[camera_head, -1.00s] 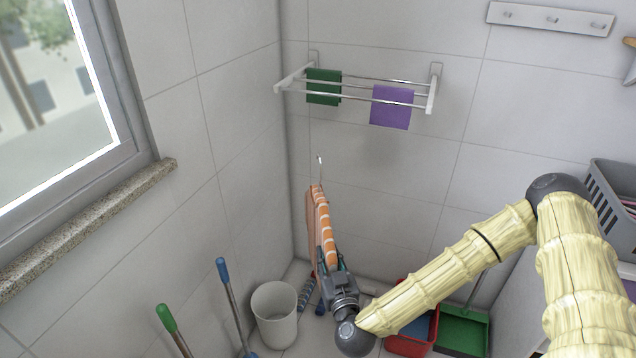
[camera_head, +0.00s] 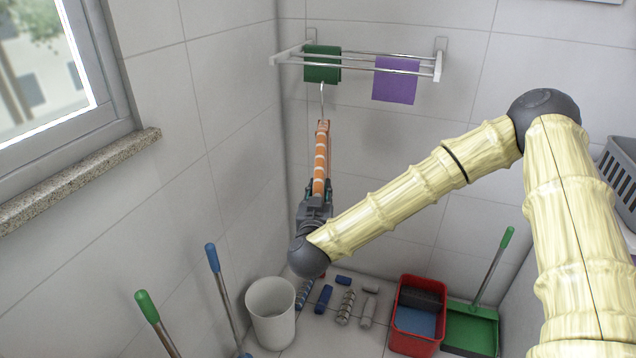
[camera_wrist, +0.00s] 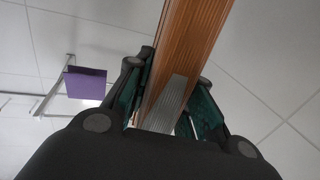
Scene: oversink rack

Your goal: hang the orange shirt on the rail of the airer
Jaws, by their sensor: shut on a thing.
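The orange shirt (camera_head: 321,160), with pale stripes, hangs edge-on from a hanger whose metal hook (camera_head: 322,98) points up. My gripper (camera_head: 316,194) is shut on the orange shirt from below; the wrist view also shows the shirt (camera_wrist: 189,45) between the fingers. The airer (camera_head: 360,56) is fixed to the back wall, with several thin rails between two white end brackets. The hook's tip shows just below the green cloth in the head view; I cannot tell its depth from the rails.
A green cloth (camera_head: 322,66) hangs at the airer's left and a purple cloth (camera_head: 396,80) at its right, with bare rail between them. A white bucket (camera_head: 271,312), rollers and a red bin (camera_head: 417,315) stand on the floor. The window sill (camera_head: 80,178) juts out at left.

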